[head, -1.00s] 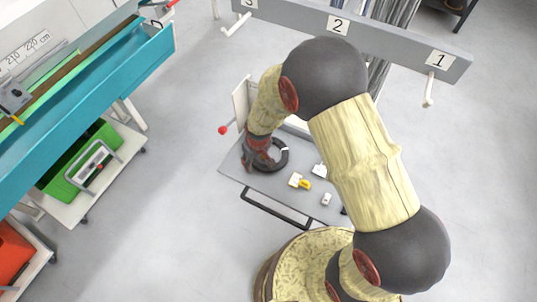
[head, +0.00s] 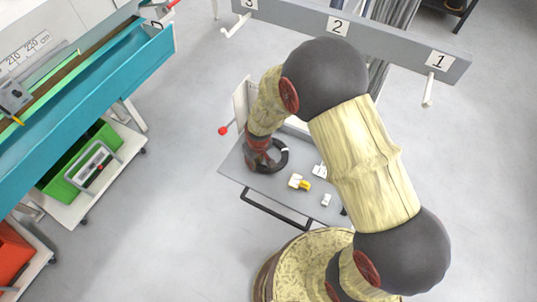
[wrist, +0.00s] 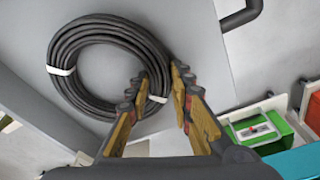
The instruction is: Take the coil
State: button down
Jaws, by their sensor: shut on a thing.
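The coil is a ring of black cable (head: 284,158) with white ties, lying on a small grey table (head: 232,168). The coil also shows in the wrist view (wrist: 108,27), flat on the grey surface. My gripper (head: 261,166) is at the coil's left side in the head view. In the wrist view my gripper (wrist: 161,76) has one finger over the inside of the ring and one outside, shut on the coil's rim near a white tie. The arm hides part of the table in the head view.
Small white and yellow parts (head: 299,182) lie on the table right of the coil. A grey rail with numbered pegs (head: 385,40) stands behind. A teal bench (head: 90,95) is at the left, with a green crate (head: 72,160) below. Floor between is clear.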

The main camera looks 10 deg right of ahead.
jog(key=shift+r, duration=0.15)
dwell(0.5)
jog(key=shift+w+r, duration=0.1)
jog(key=shift+r, duration=0.2)
jog(key=r, duration=0.2)
jog(key=r+p, duration=0.1)
jog(key=shift+s+d+r, duration=0.15)
jog(key=shift+s, duration=0.15)
jog(key=s+d+r+p, duration=0.2)
jog(key=s+d+r, duration=0.4)
jog(key=s+r, duration=0.3)
jog(key=s, duration=0.2)
jog(key=shift+s+d, duration=0.3)
jog(key=shift+d, duration=0.1)
jog(key=shift+f, duration=0.1)
